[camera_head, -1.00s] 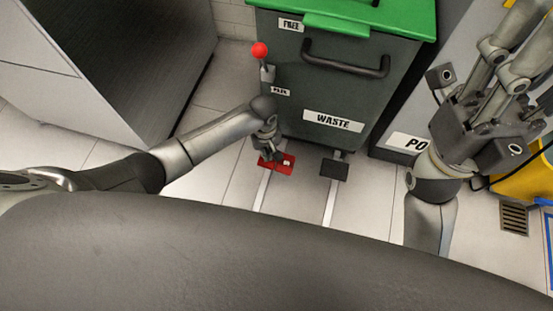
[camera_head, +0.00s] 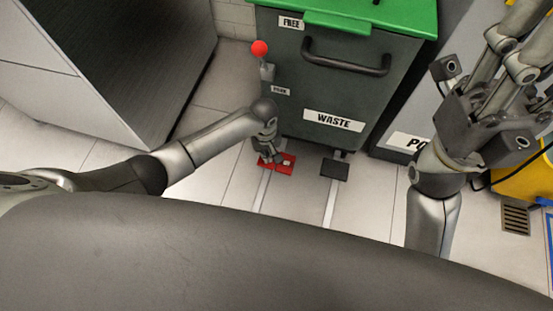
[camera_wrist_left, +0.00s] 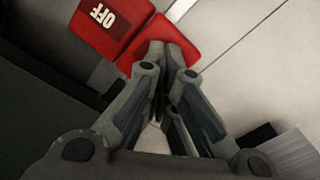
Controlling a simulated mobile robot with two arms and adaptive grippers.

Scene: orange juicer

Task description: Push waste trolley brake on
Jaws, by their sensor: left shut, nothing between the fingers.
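The waste trolley (camera_head: 330,92) is a dark grey-green bin with a green lid and a "WASTE" label. Low at its front left is a red brake pedal (camera_head: 287,168). In the left wrist view the pedal has two red parts: one marked "OFF" (camera_wrist_left: 105,18), and another (camera_wrist_left: 158,32) beneath my fingertips, its marking hidden. My left gripper (camera_head: 268,156) is shut and empty, pointing down at the pedal's left part; I cannot tell whether it touches. It also shows in the left wrist view (camera_wrist_left: 168,75). My right gripper (camera_head: 508,65) is raised at the right, away from the trolley, its fingertips unclear.
A red-knobbed lever (camera_head: 260,50) stands at the trolley's left edge between "FREE" (camera_head: 291,23) and "PARK" (camera_head: 281,91) labels. A black pedal (camera_head: 334,169) lies right of the red one. A grey cabinet (camera_head: 120,60) is at left, a yellow object (camera_head: 525,180) at right. The floor in front is clear.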

